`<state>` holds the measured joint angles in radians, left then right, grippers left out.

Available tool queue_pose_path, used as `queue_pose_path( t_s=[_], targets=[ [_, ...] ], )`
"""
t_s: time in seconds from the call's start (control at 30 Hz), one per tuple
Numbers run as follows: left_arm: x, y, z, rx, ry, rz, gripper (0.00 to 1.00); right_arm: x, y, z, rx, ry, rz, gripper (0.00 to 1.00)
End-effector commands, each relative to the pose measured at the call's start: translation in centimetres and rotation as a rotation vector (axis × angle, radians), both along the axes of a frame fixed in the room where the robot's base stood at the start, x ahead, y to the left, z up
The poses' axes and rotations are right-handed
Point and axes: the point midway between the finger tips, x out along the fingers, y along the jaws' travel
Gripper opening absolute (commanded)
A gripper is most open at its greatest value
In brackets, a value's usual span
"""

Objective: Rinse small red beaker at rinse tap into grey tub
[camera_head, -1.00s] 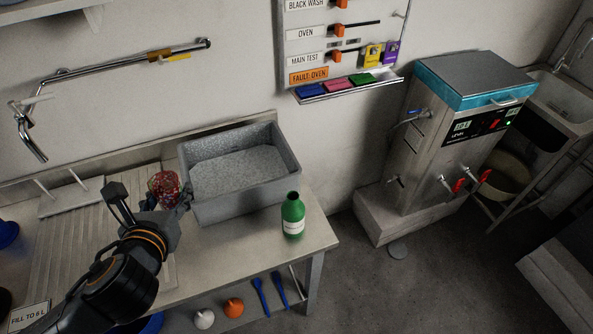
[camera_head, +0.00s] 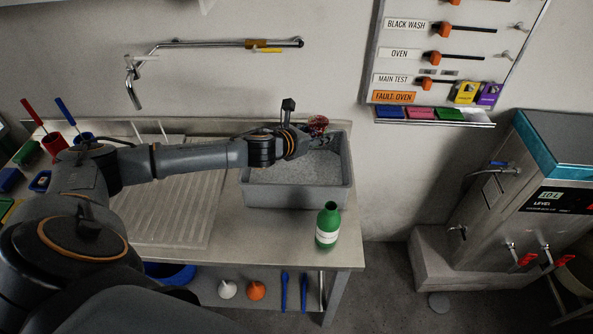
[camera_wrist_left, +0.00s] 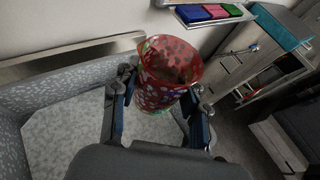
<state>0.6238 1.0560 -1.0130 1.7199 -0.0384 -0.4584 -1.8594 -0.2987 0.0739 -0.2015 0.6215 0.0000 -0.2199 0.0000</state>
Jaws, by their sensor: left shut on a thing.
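The small red beaker (camera_head: 317,124), red with pale speckles, is held by my left gripper (camera_head: 304,132) over the back part of the grey tub (camera_head: 298,197). In the left wrist view the beaker (camera_wrist_left: 168,72) sits between the two fingers of the left gripper (camera_wrist_left: 160,92), its open rim facing up and tilted. The tub's speckled grey floor (camera_wrist_left: 68,130) shows below it. The rinse tap (camera_head: 133,92), a chrome spout on a wall pipe, hangs to the left of the tub, apart from the beaker. My right gripper is not in view.
A green bottle (camera_head: 327,226) stands on the bench in front of the tub. A ribbed drainboard (camera_head: 185,215) lies to the left, under my arm. A tool board (camera_head: 440,60) hangs on the wall, and a steel boiler unit (camera_head: 500,200) stands at the right.

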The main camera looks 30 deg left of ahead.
Motion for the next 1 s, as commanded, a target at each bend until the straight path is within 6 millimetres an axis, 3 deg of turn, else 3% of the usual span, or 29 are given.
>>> queue_pose_path(
  t_s=[0.1, 0.5, 0.8, 1.0],
  targets=[
    [1.2, 3.1, -0.7, 0.005, -0.002, -0.021, 0.08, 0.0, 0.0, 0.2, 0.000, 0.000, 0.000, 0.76],
    [2.0, 10.9, -3.2, -0.002, 0.004, -0.072, 0.08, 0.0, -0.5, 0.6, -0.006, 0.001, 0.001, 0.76],
    [1.4, 15.7, -4.0, -0.003, 0.003, -0.087, 0.08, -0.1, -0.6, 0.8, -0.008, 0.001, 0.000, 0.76],
    [1.0, 17.3, -4.2, -0.003, 0.000, -0.095, 0.08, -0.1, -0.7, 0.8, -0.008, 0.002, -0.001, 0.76]
  ],
)
